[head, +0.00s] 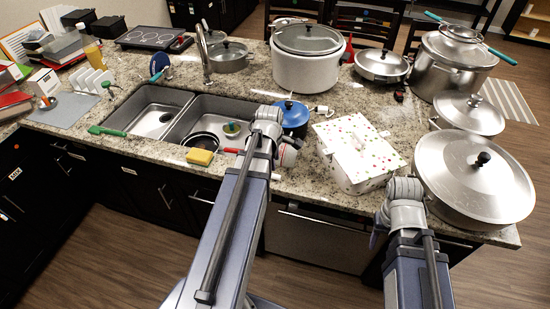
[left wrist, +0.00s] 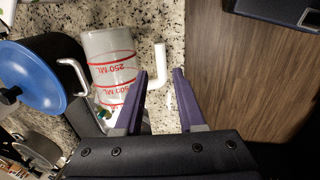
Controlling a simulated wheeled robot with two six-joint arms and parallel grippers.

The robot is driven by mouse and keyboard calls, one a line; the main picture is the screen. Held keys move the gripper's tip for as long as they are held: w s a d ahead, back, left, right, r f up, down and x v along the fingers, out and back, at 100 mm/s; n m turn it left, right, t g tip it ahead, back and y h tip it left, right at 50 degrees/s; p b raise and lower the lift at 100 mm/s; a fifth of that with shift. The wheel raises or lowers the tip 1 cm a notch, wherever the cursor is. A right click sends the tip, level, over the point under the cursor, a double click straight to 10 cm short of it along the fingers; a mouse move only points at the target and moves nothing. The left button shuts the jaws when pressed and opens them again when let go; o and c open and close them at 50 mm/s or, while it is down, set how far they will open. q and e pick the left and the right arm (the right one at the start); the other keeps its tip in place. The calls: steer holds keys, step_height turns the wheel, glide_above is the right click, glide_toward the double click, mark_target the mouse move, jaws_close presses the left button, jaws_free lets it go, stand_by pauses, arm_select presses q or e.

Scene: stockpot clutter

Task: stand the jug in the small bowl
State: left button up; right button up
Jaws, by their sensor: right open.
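The jug (left wrist: 112,62) is pale with red rings and "250 ML" and "500 ML" marks, and has a white handle (left wrist: 160,60). In the head view, only part of the jug (head: 288,156) shows behind my left gripper (head: 277,146). In the left wrist view, my left gripper (left wrist: 162,74) is open, its purple fingertips on either side of the handle's lower end and apart from each other. My right gripper (head: 377,237) is open at the counter's front edge, mostly hidden by its wrist. I cannot pick out the small bowl with certainty.
A pot with a blue lid (head: 291,115) stands against the jug's far side. A white dotted box (head: 358,155) is to the right, and a large lidded pan (head: 473,180) beyond it.

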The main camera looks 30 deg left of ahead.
arm_select(q)
steer(key=shift+p+v, duration=0.4)
steer(key=shift+v, duration=0.55)
steer(key=shift+d, duration=0.1)
steer(key=s+d+m+g, duration=0.1)
steer(key=s+d+m, duration=0.2)
steer(key=d+m, duration=0.5)
steer(key=s+d+m, duration=0.4)
steer(key=d+m, duration=0.4)
steer(key=d, duration=0.2)
steer(key=s+d+m+g, duration=0.1)
steer(key=s+d+m, duration=0.2)
steer(key=d+m, duration=0.5)
steer(key=shift+s+d+f+m+g+y, duration=0.2)
steer(key=shift+s+d+m+g+y, duration=0.15)
steer(key=shift+d, duration=0.5)
steer(key=shift+o, duration=0.7)
